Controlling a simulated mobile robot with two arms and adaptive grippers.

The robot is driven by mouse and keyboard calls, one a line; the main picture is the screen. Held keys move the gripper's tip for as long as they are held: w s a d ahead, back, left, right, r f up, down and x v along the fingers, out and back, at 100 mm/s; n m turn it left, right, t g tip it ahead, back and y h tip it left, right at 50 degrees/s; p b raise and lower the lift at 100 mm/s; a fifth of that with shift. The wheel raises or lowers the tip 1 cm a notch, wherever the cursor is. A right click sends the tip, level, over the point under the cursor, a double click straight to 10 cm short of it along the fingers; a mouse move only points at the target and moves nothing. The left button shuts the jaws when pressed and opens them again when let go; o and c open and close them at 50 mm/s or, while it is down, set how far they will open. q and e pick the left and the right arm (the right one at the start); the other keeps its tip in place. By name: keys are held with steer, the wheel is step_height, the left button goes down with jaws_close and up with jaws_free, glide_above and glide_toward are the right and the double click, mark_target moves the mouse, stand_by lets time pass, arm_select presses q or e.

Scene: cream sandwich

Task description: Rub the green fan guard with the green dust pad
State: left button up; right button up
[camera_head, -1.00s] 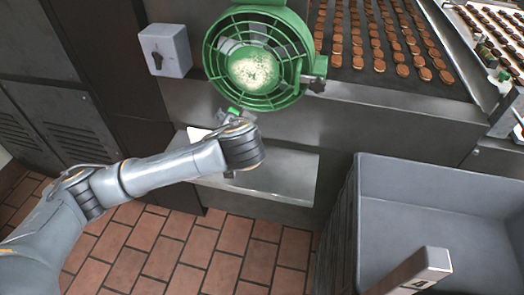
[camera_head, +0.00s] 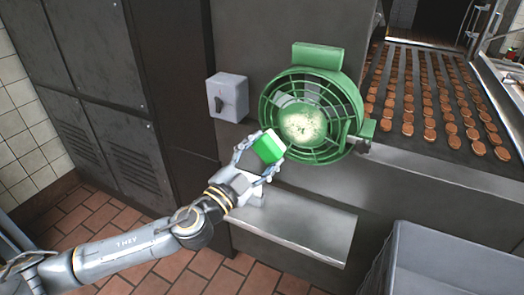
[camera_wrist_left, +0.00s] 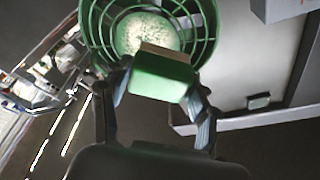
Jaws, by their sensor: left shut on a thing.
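The green fan guard (camera_head: 318,112) is a round cage on a green fan at the machine's front, with a pale dusty patch at its centre (camera_head: 308,126). It also shows at the top of the left wrist view (camera_wrist_left: 188,40). My left gripper (camera_head: 262,158) is shut on the green dust pad (camera_head: 267,147), a green block with a pale face. The pad is held just left of and below the guard's centre. In the left wrist view the pad (camera_wrist_left: 160,82) overlaps the guard's lower edge; I cannot tell whether they touch. My right gripper is not in view.
A grey switch box (camera_head: 228,97) is on the wall left of the fan. A steel shelf (camera_head: 310,225) sits below the guard. A conveyor with rows of brown cookies (camera_head: 440,105) runs at right, and a grey bin (camera_head: 440,260) stands at lower right.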

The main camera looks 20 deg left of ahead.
arm_select(q)
steer(key=w+d, duration=0.1)
steer(key=w, duration=0.5)
stand_by(0.3)
steer(key=shift+w+d, duration=0.15)
steer(key=shift+w, duration=0.15)
stand_by(0.6)
steer(key=shift+w+d, duration=0.1)
steer(key=shift+w, duration=0.5)
